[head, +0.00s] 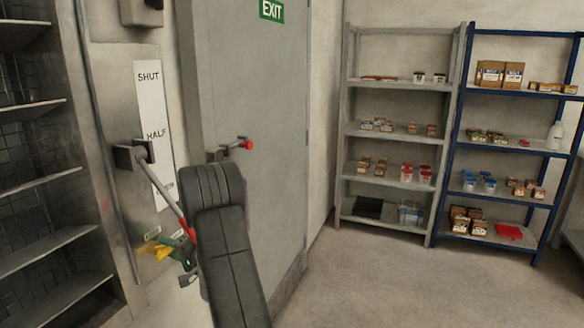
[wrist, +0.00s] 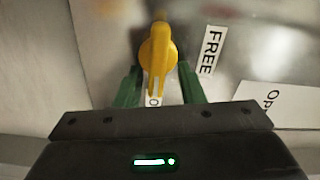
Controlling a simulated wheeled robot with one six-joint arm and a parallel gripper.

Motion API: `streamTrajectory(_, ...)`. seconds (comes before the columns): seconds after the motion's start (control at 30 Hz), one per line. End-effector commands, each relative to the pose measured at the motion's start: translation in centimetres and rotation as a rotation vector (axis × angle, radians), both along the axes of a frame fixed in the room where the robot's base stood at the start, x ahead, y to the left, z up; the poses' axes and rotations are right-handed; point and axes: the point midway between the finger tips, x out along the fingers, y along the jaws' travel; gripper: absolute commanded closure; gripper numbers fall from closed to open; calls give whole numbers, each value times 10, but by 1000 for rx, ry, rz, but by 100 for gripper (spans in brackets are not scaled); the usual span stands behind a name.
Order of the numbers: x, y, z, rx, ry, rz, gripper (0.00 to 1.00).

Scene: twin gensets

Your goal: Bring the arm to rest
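My gripper (head: 172,246) is low at the left in the head view, by the panel left of the door. In the wrist view its two green fingers (wrist: 160,72) stand apart, with a gap on each side of a yellow handle (wrist: 159,50). The handle reaches between the fingers, and I see no clear contact. The yellow handle also shows in the head view (head: 152,250), partly hidden by my gripper. My dark arm rises in front of the grey door.
A long lever (head: 163,185) slants down beside a plate (head: 152,125) marked SHUT and HALF, close to my gripper. The grey door (head: 270,110) has a red-tipped handle (head: 243,145). Shelving (head: 40,185) stands left; stocked racks (head: 402,85) stand right. Floor (head: 400,285) at right is clear.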

Motion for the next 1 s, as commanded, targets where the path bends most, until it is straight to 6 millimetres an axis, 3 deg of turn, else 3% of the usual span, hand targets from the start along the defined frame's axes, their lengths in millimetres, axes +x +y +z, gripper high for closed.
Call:
streamTrajectory(0.4, -2, 1, 5, -104, -253, 0, 65)
streamTrajectory(1.0, -1, 0, 10, -125, -288, -6, 65)
